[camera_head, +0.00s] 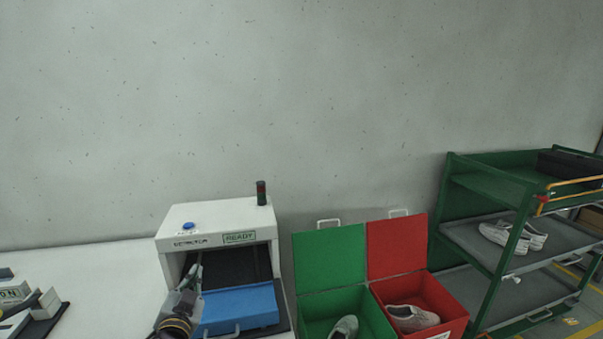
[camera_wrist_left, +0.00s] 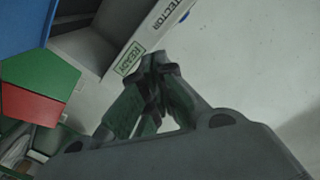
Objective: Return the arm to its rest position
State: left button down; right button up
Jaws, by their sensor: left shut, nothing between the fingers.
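My left gripper (camera_head: 194,274) is in front of the opening of the white detector box (camera_head: 215,216) in the head view, at the left side of the blue tray (camera_head: 238,306). It is shut with nothing in it. In the left wrist view its closed fingertips (camera_wrist_left: 158,62) meet below the detector's READY label. The detector has a blue button (camera_head: 188,226) on top and a dark signal post (camera_head: 262,193). My right gripper is not in view.
A green bin (camera_head: 330,257) and a red bin (camera_head: 398,245) stand right of the detector, each with a shoe inside. A green shelf rack (camera_head: 487,254) with a pair of shoes (camera_head: 514,236) stands at the far right. The white table (camera_head: 90,270) has clear room left of the detector.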

pick_arm(q)
jog(key=s+f+n+g, duration=0.3)
jog(key=s+f+g, duration=0.5)
jog(key=f, duration=0.5)
jog(key=s+d+f+g+h, duration=0.25)
jog(key=s+f, duration=0.25)
jog(key=s, duration=0.3)
jog(key=s+d+f+g+h, duration=0.1)
jog(key=s+d+f+g, duration=0.25)
jog(key=s, duration=0.45)
jog(key=s+f+g, duration=0.1)
jog(key=s+f, duration=0.2)
jog(key=f, duration=3.1)
jog(key=s+a+f, duration=0.2)
jog(key=s+f, duration=0.7)
jog(key=s, duration=0.2)
jog(key=s+a+f+m+g, duration=0.1)
jog(key=s+a+f, duration=0.2)
jog(key=s+f, duration=0.7)
jog(key=shift+s+f+y, duration=0.25)
jog(key=shift+s+y, duration=0.1)
jog(key=shift+s, duration=0.15)
